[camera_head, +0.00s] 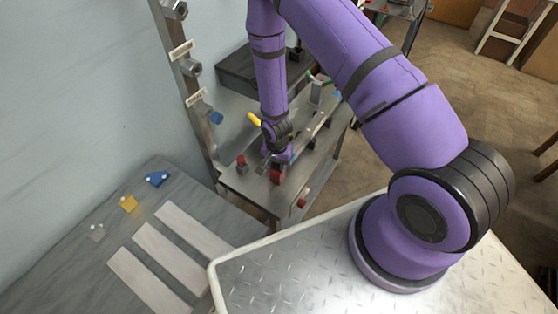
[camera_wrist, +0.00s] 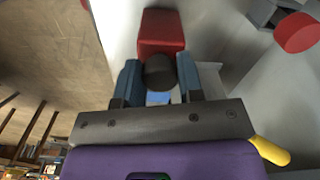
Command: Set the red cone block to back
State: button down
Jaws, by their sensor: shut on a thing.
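A red block (camera_wrist: 162,32) with a dark round knob (camera_wrist: 160,72) in front of it shows in the wrist view. My gripper (camera_wrist: 159,84) has its two blue-grey fingers on either side of the knob and is shut on it. In the head view a red block (camera_head: 276,175) stands on the metal bench (camera_head: 242,190), at my gripper's tip. The fingers are mostly hidden there by the wrist. I cannot make out a cone shape on the block.
Another red piece (camera_head: 241,160) stands left of my gripper, and a red knob (camera_head: 301,203) sits at the bench's front edge. A yellow handle (camera_head: 254,118) is beside my wrist. A metal post (camera_head: 190,85) rises at the left. A grey table (camera_head: 75,230) carries small coloured pieces.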

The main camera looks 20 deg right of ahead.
jog(key=shift+s+a, duration=0.7)
jog(key=shift+a, duration=0.3)
jog(key=c, duration=0.7)
grip_release()
jog(key=shift+a, duration=0.15)
jog(key=shift+c, duration=0.2)
notch_tip(320, 180, up, 11)
jog(key=shift+f, duration=0.1)
